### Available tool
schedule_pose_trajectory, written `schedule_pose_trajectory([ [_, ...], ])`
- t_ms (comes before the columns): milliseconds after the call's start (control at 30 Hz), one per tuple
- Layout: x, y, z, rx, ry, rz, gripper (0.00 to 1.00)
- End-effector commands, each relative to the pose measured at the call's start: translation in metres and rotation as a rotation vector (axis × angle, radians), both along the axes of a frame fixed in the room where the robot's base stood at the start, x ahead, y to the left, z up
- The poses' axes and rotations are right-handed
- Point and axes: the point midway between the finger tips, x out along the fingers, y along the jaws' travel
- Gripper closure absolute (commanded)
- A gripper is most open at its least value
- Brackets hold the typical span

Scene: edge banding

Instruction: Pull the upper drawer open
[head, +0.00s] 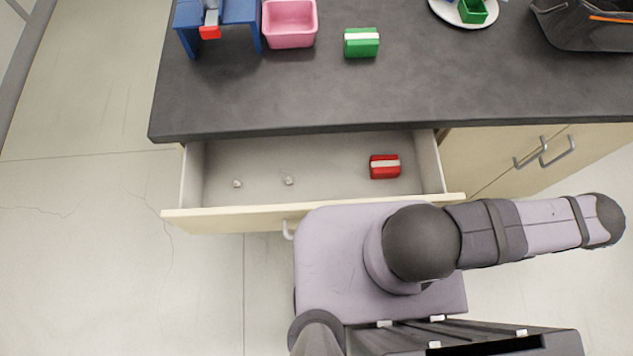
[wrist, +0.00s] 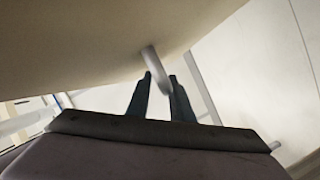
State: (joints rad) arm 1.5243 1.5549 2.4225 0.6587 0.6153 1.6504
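The upper drawer (head: 320,214) is pulled out from under the dark counter, and its inside shows in the head view. Its pale handle (head: 288,231) is on the front; my arm hides most of it there. In the wrist view the drawer front (wrist: 80,45) slants across the top, and the curved handle (wrist: 154,66) comes down between my fingertips. My gripper (wrist: 160,77) has its two dark fingers on either side of the handle, closed up to it. The head view does not show my gripper's fingers.
The drawer holds a red block with a pale band (head: 384,167) and two small pale knobs (head: 288,180). On the counter (head: 400,95) are a pink bin (head: 290,24), a green block (head: 361,43), a blue stand (head: 240,12), a plate and a dark bag (head: 590,25). Floor at left is clear.

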Motion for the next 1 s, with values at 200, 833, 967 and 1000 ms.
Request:
schedule_pose_trajectory([
  [200, 0.0, 0.0, -0.001, -0.003, 0.001, 0.002, 0.72],
  [833, -0.007, -0.024, 0.001, -0.01, 0.0, -0.001, 0.72],
  [967, -0.012, -0.041, 0.006, -0.009, -0.001, -0.002, 0.72],
  [1000, -0.014, -0.045, 0.007, -0.01, 0.001, -0.002, 0.72],
])
